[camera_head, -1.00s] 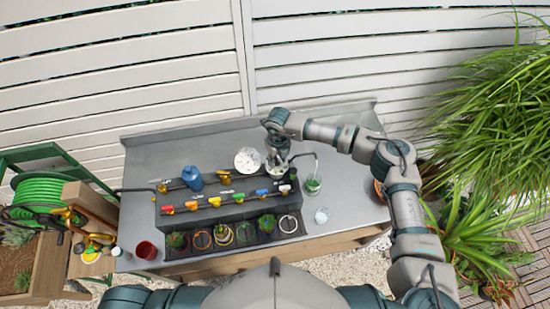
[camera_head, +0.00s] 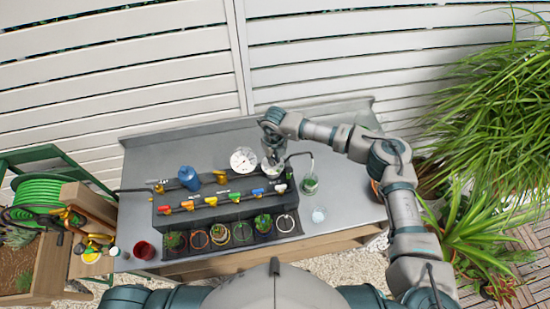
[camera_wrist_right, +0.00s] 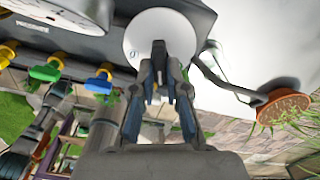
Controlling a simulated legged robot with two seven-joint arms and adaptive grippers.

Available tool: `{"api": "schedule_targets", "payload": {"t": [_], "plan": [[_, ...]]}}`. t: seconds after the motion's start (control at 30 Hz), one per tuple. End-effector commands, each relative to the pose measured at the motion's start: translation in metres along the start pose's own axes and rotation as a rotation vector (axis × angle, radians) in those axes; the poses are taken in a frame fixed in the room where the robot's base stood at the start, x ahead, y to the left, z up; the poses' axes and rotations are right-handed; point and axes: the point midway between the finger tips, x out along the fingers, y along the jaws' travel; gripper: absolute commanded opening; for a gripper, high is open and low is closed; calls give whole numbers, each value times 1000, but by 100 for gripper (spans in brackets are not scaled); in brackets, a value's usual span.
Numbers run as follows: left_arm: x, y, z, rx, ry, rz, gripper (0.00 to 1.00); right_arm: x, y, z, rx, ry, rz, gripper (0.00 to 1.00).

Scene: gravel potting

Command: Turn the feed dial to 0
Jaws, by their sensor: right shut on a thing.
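The feed dial is a pale round disc (camera_wrist_right: 158,32) on the dark manifold, right of the white gauge in the head view. My right gripper (camera_head: 271,160) is over it and pointing down. In the right wrist view its fingers (camera_wrist_right: 159,75) are drawn together in front of the disc, shut on the dial's middle part. My left gripper is not in view; only part of my left arm shows at the bottom left.
A white gauge (camera_head: 243,160) is close to my right gripper. Coloured valve handles (camera_head: 211,201) line the manifold's front, above several small pots. A glass jar (camera_head: 310,185) is to the right. The bench's back right (camera_head: 335,130) is clear.

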Motion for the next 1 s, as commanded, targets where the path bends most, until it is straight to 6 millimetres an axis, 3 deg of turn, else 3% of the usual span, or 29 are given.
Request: {"api": "schedule_targets", "payload": {"t": [0.1,0.37,1.0], "plan": [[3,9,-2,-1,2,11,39,-1,-4,2,30,-7,-7,0],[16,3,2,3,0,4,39,0,-2,3,173,-8,-5,0],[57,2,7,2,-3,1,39,0,2,5,770,-10,-3,0]]}}
